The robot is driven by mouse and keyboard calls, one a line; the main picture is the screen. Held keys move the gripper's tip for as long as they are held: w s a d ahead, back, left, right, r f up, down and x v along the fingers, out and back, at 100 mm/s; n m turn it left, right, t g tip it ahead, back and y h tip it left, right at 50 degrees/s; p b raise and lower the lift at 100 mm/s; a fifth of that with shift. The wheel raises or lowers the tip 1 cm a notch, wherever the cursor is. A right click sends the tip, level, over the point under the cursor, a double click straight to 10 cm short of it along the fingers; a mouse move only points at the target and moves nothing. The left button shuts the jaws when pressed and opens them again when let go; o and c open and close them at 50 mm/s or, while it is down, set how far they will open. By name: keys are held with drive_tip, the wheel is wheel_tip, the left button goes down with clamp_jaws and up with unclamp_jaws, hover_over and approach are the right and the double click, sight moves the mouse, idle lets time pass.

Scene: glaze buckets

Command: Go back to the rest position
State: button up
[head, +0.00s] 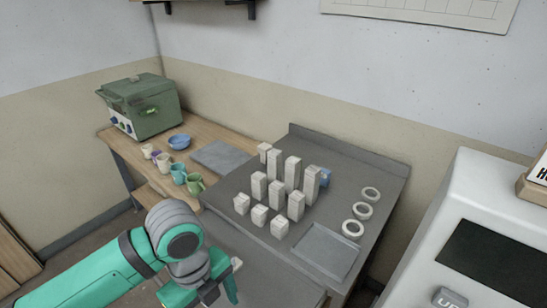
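My arm reaches in from the lower left, green with grey joints. My gripper (226,288) is low in the picture, over the front part of the grey worktop (262,262). It is seen from above and behind, and the bottom edge of the view cuts it off. I cannot tell whether its fingers are open or shut, and no held object shows.
Several pale blocks (297,205) of different heights stand on the grey worktop, with a blue object (325,176) behind. Three white rings (363,211) and a grey tray (325,250) lie right. Mugs (195,183) and a green kiln (146,105) stand left; a white machine (480,205) stands right.

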drive_tip(key=s+d+f+n+t+h, duration=0.2)
drive_tip(key=s+d+f+h, duration=0.25)
drive_tip(key=s+h, duration=0.35)
drive_tip(key=s+d+f+n+t+h, duration=0.1)
drive_tip(key=s+d+f+n+h, duration=0.2)
drive_tip(key=s+d+h, duration=0.5)
wheel_tip(320, 180, down, 8)
drive_tip(key=s+n+t+y, duration=0.2)
drive_tip(key=n+t+y, duration=1.1)
drive_tip(key=n, duration=0.7)
drive_tip(key=shift+d+n+y, duration=0.25)
drive_tip(key=shift+n+y, duration=0.15)
drive_tip(key=shift+y, duration=1.5)
